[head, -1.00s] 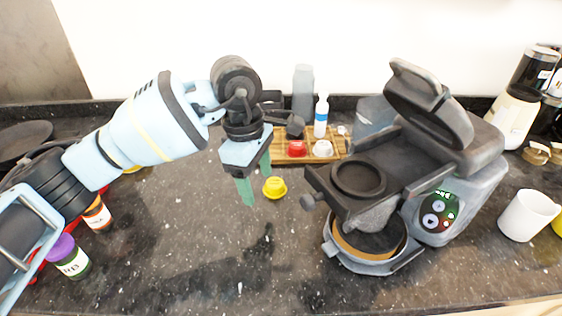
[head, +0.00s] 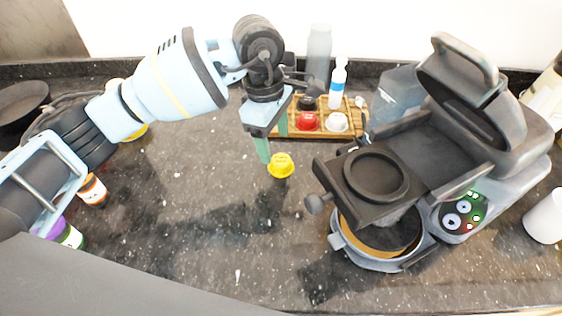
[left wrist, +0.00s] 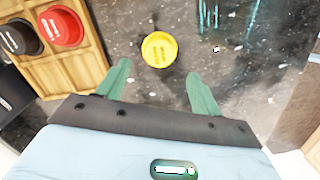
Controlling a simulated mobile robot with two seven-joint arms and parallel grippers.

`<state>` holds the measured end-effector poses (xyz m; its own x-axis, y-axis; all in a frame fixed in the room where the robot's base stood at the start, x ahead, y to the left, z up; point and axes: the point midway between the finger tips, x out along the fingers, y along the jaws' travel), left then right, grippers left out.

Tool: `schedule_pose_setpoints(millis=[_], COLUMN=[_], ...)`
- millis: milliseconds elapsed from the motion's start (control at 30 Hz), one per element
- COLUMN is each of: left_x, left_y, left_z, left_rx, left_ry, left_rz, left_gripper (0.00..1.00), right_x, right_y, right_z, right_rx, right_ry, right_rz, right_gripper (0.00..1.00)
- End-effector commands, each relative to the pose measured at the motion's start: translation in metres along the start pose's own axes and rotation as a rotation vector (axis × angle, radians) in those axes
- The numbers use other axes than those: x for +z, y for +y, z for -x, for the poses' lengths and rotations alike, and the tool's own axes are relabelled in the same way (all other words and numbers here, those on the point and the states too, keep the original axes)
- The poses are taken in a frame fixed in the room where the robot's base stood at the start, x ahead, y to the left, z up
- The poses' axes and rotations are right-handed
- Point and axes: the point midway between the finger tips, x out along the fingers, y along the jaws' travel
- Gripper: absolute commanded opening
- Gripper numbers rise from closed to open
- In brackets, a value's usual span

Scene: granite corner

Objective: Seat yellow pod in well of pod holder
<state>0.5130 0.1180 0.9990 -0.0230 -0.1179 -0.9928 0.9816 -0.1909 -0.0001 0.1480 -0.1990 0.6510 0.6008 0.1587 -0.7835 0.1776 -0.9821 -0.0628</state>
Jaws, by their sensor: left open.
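The yellow pod (head: 281,166) sits on the dark granite counter, between the wooden tray and the coffee machine's front. It also shows in the left wrist view (left wrist: 159,49), beyond and between the fingertips. My left gripper (head: 273,145) is open and empty, beside the pod and apart from it in the head view; its green fingers also show in the left wrist view (left wrist: 162,82). The pod holder (head: 345,187) sticks out from the coffee machine, with its round well (head: 376,176) empty and facing up. The machine's lid (head: 470,85) is raised. My right gripper is out of view.
A wooden tray (head: 290,132) behind the pod holds red, white and dark pods. A white bottle (head: 337,83) and a grey bottle (head: 318,58) stand at the back. Spice jars (head: 93,191) stand at the left. The front-middle counter is clear.

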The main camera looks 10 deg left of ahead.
Motion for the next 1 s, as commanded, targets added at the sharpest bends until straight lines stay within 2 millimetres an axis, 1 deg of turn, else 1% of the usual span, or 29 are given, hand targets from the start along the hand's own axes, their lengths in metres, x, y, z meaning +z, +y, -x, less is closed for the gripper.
schedule_pose_setpoints(millis=[67,233,300,400,500,700,1000], left_x=[0.002,0.007,0.007,0.007,0.007,0.007,0.007], left_y=[0.0,0.001,0.001,0.001,0.001,0.002,0.002], left_z=[-0.005,-0.027,-0.037,-0.047,-0.051,-0.051,-0.051], left_rx=[-0.003,-0.001,-0.002,-0.001,0.0,0.0,0.0], left_ry=[0.0,-0.001,-0.001,0.0,-0.001,0.0,-0.001], left_rz=[0.0,-0.002,0.0,0.0,0.0,-0.001,-0.001], left_gripper=[0.66,0.66,0.66,0.66,0.66,0.66,0.27], right_x=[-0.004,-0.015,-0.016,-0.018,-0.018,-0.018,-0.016], right_y=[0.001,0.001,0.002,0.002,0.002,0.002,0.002], right_z=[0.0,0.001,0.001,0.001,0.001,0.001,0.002], right_rx=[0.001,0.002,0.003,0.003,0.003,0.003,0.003], right_ry=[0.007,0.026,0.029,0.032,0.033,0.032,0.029], right_rz=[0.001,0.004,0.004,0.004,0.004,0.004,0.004], right_gripper=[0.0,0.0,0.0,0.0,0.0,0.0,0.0])
